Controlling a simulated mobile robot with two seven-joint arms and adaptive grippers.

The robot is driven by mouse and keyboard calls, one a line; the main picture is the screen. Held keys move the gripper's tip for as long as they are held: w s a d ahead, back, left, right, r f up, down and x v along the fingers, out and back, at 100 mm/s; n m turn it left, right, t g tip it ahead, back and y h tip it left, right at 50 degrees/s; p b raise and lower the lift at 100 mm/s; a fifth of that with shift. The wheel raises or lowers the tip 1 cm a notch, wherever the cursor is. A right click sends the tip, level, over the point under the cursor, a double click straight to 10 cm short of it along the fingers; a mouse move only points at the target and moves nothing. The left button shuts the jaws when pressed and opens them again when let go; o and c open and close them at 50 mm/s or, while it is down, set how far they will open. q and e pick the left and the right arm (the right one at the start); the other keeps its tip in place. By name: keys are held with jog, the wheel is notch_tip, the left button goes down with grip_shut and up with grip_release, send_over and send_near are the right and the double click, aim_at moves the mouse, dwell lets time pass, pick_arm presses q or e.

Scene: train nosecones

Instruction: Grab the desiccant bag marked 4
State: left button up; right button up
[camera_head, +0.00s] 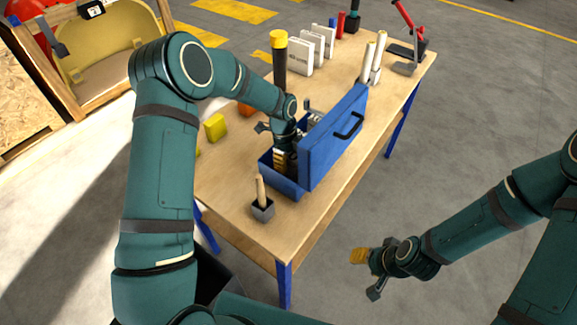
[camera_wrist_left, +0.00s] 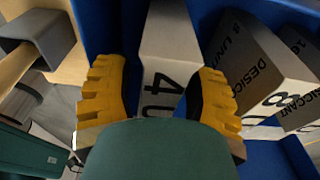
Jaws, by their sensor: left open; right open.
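The desiccant bag marked 4 (camera_wrist_left: 168,42) is a pale grey block in the left wrist view, lying inside the blue toolbox (camera_head: 284,181). My left gripper (camera_wrist_left: 165,95) reaches down into the toolbox with its yellow fingers open, one on each side of the bag's near part. I cannot tell whether the fingers touch it. In the head view the left gripper (camera_head: 284,158) is partly hidden by the box and my arm. My right gripper (camera_head: 362,264) is open and empty, over the floor in front of the table.
A bag marked 8 (camera_wrist_left: 262,70) and another desiccant bag (camera_wrist_left: 305,50) stand right of the left gripper. The raised blue lid (camera_head: 333,138) stands beside it. A small grey holder (camera_head: 262,209) with a wooden handle is near the table's front edge.

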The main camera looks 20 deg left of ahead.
pick_arm(q)
jog(key=shift+f+b, duration=0.25)
jog(key=shift+b, duration=0.1)
dwell(0.4)
grip_shut()
